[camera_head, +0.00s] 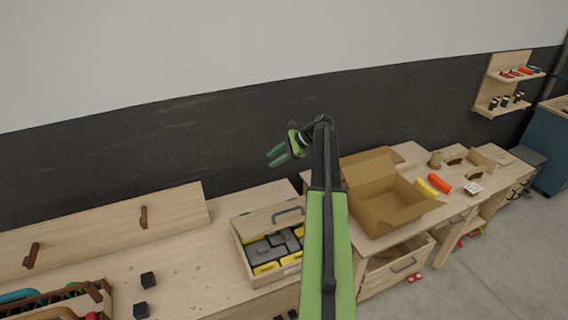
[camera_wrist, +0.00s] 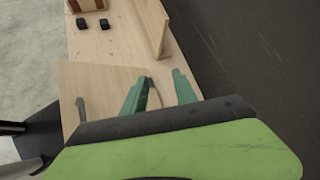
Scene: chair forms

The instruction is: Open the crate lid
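A shallow wooden crate (camera_head: 243,258) sits on the bench in the head view, left of my arm. Yellow, grey and black pieces show inside it. A pale wooden panel (camera_head: 258,218) with a dark handle (camera_head: 289,212) lies along the crate's back side; I cannot tell whether it is the lid. My gripper (camera_head: 275,156) is above and behind the crate, near the dark wall, touching nothing. In the wrist view its green fingers (camera_wrist: 158,88) are apart and empty. A pale wooden board (camera_wrist: 95,85) with a dark handle (camera_wrist: 81,110) shows below them.
An open cardboard box (camera_head: 385,205) stands right of my arm. A long plank (camera_head: 90,235) with brown handles stands at the back left. Black blocks (camera_head: 148,279) lie on the bench. A brown crate (camera_head: 98,291) of coloured tools is front left. Wall shelves (camera_head: 500,85) hang far right.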

